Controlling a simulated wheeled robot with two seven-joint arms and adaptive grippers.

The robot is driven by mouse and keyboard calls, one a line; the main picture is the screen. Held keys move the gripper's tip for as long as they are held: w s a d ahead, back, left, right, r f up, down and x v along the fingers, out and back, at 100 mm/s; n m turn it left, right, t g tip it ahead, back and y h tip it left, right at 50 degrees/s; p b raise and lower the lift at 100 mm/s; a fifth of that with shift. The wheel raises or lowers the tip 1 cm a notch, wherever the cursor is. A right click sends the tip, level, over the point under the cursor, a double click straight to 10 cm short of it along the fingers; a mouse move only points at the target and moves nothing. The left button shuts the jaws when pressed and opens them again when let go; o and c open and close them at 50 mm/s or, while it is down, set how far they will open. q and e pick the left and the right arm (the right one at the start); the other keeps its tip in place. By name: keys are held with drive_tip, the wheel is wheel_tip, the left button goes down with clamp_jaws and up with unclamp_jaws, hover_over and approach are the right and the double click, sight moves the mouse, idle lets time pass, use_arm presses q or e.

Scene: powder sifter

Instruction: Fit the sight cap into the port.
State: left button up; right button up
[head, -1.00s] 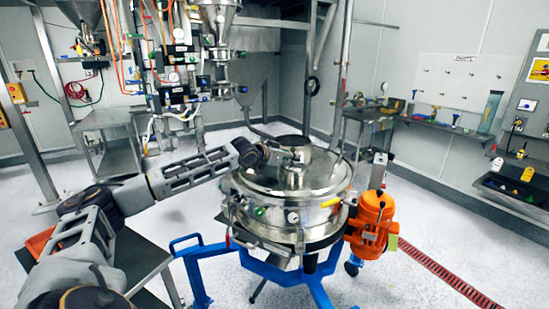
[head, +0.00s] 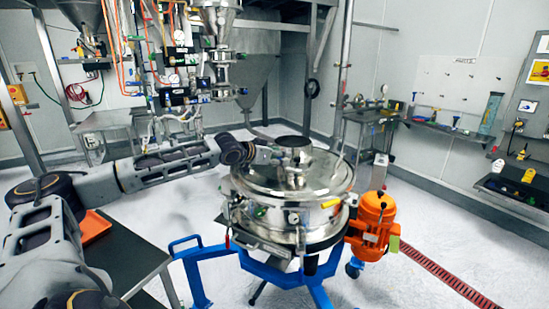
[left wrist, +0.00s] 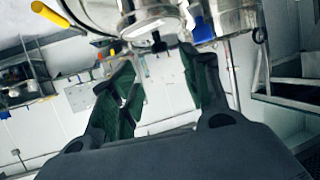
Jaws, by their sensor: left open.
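The steel sifter (head: 262,188) stands in the middle of the head view, with a round lid and a short upright collar (head: 292,149) on top. I cannot clearly pick out the sight cap or say which opening is its port; small fittings on the lid are too blurred to tell. My left gripper (head: 268,154) is at the lid's rear left edge, beside the collar. In the left wrist view my left gripper (left wrist: 160,52) has its dark green fingers spread, with no held object clearly visible. Steel parts of the sifter (left wrist: 150,20) show beyond the fingertips. My right gripper is not in view.
An orange motor (head: 372,226) hangs on the sifter's right side, and a blue frame (head: 275,270) carries it. A dark table (head: 130,255) with an orange tray (head: 95,228) is at the left. A side bench (head: 440,128) stands along the back right wall. Floor at right is open.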

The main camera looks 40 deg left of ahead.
use_arm(q)
drive_tip(key=shift+v, duration=1)
drive_tip(key=shift+s, duration=0.1)
idle(0.4)
